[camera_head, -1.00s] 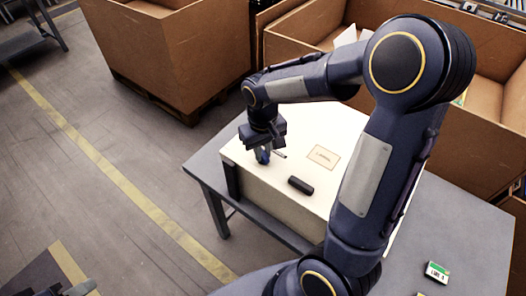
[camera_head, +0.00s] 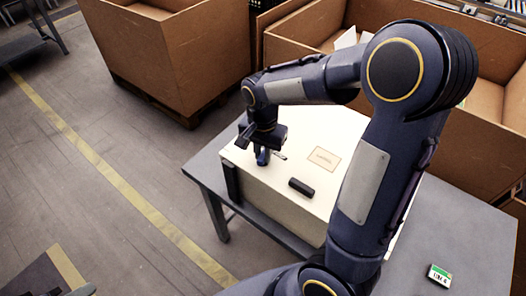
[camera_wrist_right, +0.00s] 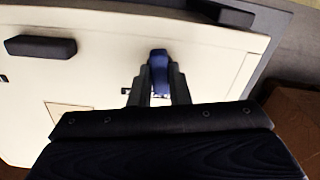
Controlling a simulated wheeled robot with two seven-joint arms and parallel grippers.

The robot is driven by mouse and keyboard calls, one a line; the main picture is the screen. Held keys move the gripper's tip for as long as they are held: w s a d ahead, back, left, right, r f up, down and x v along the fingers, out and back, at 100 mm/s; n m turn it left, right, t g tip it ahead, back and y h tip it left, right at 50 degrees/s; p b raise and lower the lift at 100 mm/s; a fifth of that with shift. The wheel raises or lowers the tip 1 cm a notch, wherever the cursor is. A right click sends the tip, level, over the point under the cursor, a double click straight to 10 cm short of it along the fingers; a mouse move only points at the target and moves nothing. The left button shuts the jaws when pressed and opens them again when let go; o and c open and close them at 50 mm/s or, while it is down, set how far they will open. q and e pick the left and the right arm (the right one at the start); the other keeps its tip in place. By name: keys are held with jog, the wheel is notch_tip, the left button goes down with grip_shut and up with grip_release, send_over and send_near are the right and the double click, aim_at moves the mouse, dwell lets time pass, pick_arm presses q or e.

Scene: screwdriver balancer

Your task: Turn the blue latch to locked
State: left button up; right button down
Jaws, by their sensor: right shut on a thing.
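The blue latch (camera_wrist_right: 159,72) sits on the pale top face of a box in the right wrist view. My right gripper (camera_wrist_right: 158,82) is shut on the latch, with one dark finger on each side of it. In the head view, the right gripper (camera_head: 264,157) reaches down to the box's left part, and a bit of blue shows at its tip. A small marking beside the latch is partly hidden by the fingers. The pale box (camera_head: 330,131) stands on a grey table.
A black handle (camera_head: 301,187) and a tan label (camera_head: 324,158) are on the box's top. A small green and white tag (camera_head: 438,273) lies on the grey table (camera_head: 470,220). Large brown crates (camera_head: 180,55) stand behind.

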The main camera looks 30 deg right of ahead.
jog(key=shift+m, duration=1.2)
jog(key=c, duration=1.4)
grip_release()
jog(key=shift+o, duration=0.2)
notch_tip(320, 180, up, 8)
jog(key=shift+f, duration=0.1)
